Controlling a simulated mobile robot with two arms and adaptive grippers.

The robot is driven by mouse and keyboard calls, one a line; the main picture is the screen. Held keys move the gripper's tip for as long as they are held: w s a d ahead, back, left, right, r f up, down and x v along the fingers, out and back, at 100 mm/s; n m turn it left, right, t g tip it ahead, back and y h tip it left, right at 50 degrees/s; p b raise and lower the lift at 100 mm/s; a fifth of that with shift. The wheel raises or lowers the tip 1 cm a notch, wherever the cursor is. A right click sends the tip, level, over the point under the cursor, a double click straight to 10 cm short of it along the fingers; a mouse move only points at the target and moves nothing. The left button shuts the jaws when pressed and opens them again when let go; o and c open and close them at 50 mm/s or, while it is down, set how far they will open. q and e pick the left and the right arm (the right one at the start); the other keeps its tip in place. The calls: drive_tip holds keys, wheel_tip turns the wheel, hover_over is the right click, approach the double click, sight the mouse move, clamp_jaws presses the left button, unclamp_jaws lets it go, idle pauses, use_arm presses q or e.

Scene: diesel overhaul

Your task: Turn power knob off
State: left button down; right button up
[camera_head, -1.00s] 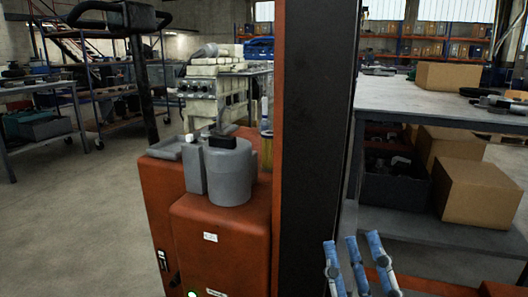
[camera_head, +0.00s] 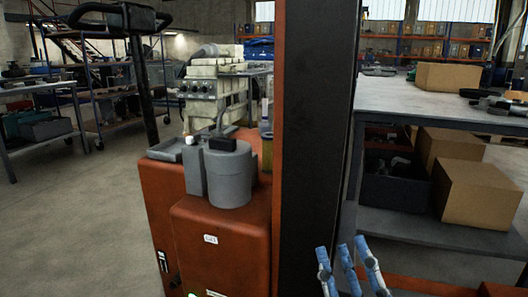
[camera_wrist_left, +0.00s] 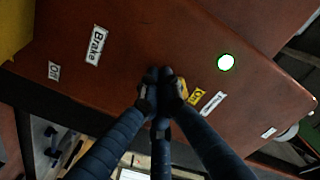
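The orange machine (camera_head: 215,250) stands in the middle of the head view, with a dark mast beside it. In the left wrist view its panel (camera_wrist_left: 130,40) carries a white "Brake" label (camera_wrist_left: 96,46), a smaller white label (camera_wrist_left: 54,71), a yellow label that seems to read "On" (camera_wrist_left: 195,93) and a lit green light (camera_wrist_left: 226,62). My left gripper (camera_wrist_left: 161,82) has its dark fingertips close together at the panel, left of the yellow label. No knob is clearly visible; the fingertips cover that spot. My right gripper (camera_head: 343,250) shows at the bottom of the head view, fingers apart and empty.
A tiller handle (camera_head: 125,17) rises at the left. A grey workbench (camera_head: 420,97) stands at the right, with cardboard boxes (camera_head: 478,195) on its lower shelf. The floor at the left is open. An engine block (camera_head: 215,85) stands behind the machine.

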use_arm(q)
drive_tip(key=shift+w+d+r, duration=0.1)
drive_tip(key=shift+w+r, duration=0.1)
drive_tip(key=shift+r, duration=0.5)
use_arm(e)
drive_tip(key=shift+w+a+f+g, duration=0.1)
drive_tip(key=shift+w+f+g, duration=0.6)
drive_tip(key=shift+w+f, duration=0.25)
use_arm(q)
drive_tip(key=shift+r+p, duration=0.2)
drive_tip(key=shift+p, duration=0.65)
use_arm(e)
wheel_tip(320, 180, down, 6)
drive_tip(key=w+g+h, duration=0.1)
drive_tip(key=w+g, duration=0.1)
drive_tip(key=g, duration=0.1)
drive_tip(key=shift+f+h, duration=0.15)
drive_tip(key=shift+h, duration=0.15)
drive_tip(key=shift+w+f, duration=0.15)
use_arm(q)
drive_tip(key=shift+a, duration=0.2)
drive_tip(key=a+p+v, duration=0.1)
drive_tip(key=p+v, duration=0.1)
drive_tip(key=v, duration=0.4)
drive_tip(key=shift+f, duration=0.5)
use_arm(e)
wheel_tip(320, 180, down, 12)
drive_tip(key=s+d+g+h, duration=0.1)
drive_tip(key=d+g+h, duration=0.1)
drive_tip(key=g, duration=0.4)
